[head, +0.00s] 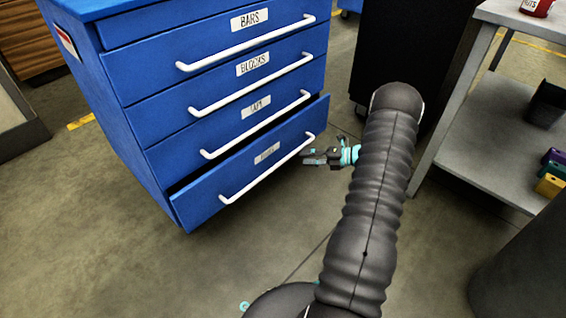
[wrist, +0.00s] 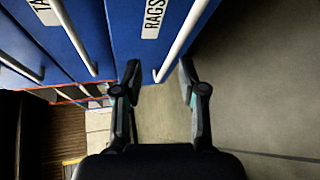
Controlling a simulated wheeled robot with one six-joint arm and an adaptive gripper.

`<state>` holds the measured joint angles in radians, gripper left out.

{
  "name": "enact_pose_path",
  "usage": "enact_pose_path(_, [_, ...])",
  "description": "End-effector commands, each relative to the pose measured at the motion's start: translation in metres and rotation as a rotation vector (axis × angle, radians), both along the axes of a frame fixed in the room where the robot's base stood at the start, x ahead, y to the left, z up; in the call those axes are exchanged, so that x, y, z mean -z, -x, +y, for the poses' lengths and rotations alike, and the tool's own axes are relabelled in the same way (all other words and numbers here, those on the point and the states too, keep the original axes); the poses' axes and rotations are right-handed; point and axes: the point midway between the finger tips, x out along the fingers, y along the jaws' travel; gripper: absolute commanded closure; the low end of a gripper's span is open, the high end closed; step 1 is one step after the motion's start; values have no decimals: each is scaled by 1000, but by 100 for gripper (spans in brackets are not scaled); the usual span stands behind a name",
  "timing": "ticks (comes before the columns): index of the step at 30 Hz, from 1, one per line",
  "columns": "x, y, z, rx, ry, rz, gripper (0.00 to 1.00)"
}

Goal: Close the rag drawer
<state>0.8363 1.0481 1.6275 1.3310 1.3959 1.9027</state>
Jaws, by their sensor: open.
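The rag drawer (head: 245,175) is the bottom drawer of the blue cabinet. It stands partly open, with a dark gap along its top edge. Its label reads RAGS in the wrist view (wrist: 155,18). Its white bar handle (head: 262,174) shows in the wrist view (wrist: 180,42), with its near end between my fingertips in the picture. My gripper (head: 310,157) is open and empty, close to the right end of the handle. I cannot tell whether a finger touches the handle or drawer front.
Above it, the drawers marked BARS (head: 200,50), BLOCKS (head: 220,92) and a third with a blurred label (head: 232,130) look shut. A grey shelf table (head: 470,140) stands at the right, and a black cabinet (head: 410,50) behind. The floor before the drawers is clear.

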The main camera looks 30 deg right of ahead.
Motion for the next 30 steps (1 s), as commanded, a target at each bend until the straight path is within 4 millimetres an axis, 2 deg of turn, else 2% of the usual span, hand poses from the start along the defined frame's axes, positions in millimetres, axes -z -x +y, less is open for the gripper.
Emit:
enact_pose_path(1, [16, 3, -10, 45, -52, 27, 59])
enact_pose_path(4, [35, 5, -25, 113, -134, 64, 59])
enact_pose_path(7, [46, 7, -33, 152, -182, 85, 59])
enact_pose_path(11, [52, 5, -34, 169, -206, 96, 59])
enact_pose_path(17, [57, -13, -16, 167, -206, 96, 59])
enact_pose_path(30, [71, -70, 37, 167, -203, 94, 59])
